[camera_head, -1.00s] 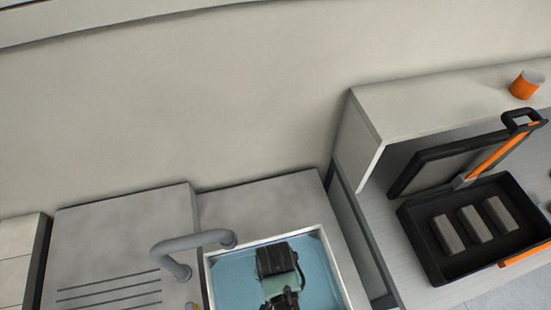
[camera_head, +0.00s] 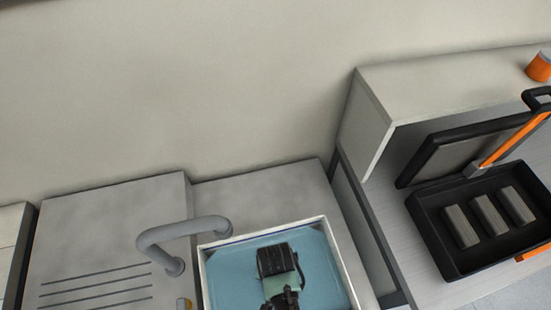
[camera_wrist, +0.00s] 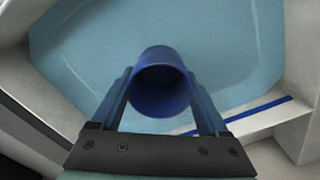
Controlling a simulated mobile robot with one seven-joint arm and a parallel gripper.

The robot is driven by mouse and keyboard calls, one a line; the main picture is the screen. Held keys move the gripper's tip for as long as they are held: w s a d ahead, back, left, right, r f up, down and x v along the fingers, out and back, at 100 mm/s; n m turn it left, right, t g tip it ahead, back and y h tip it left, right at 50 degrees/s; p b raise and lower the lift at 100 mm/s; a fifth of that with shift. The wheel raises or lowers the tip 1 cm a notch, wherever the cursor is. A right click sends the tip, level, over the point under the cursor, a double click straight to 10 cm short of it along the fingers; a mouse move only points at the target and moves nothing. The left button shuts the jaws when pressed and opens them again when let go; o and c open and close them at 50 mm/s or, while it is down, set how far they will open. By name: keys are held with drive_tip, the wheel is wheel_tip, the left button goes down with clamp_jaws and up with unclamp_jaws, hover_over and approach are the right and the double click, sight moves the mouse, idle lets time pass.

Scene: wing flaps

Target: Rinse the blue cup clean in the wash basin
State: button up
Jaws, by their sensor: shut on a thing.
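The blue cup (camera_wrist: 161,84) is between the two fingers of my gripper (camera_wrist: 162,92) in the wrist view, its open mouth facing the camera. My gripper is shut on it. The wash basin (camera_head: 340,262) has a pale rim and holds blue water (camera_head: 235,270); the water also shows in the wrist view (camera_wrist: 220,45). In the head view my gripper (camera_head: 277,262) is over the basin, and the cup is hidden beneath it. I cannot tell how deep the cup is in the water. A grey tap (camera_head: 185,232) curves toward the basin's left corner.
A grooved drainboard (camera_head: 110,225) lies left of the basin. To the right, an open black case (camera_head: 480,235) with several grey blocks sits on a lower surface beside a raised shelf (camera_head: 450,90). An orange cup (camera_head: 540,67) stands on that shelf. A wall is behind.

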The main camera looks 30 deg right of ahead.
drive_tip(key=shift+f+b, duration=1.7)
drive_tip(key=shift+f, duration=0.9)
idle(2.5)
wheel_tip(320, 180, up, 15)
drive_tip(key=p, duration=1.5)
drive_tip(key=shift+f, duration=0.15)
idle(0.6)
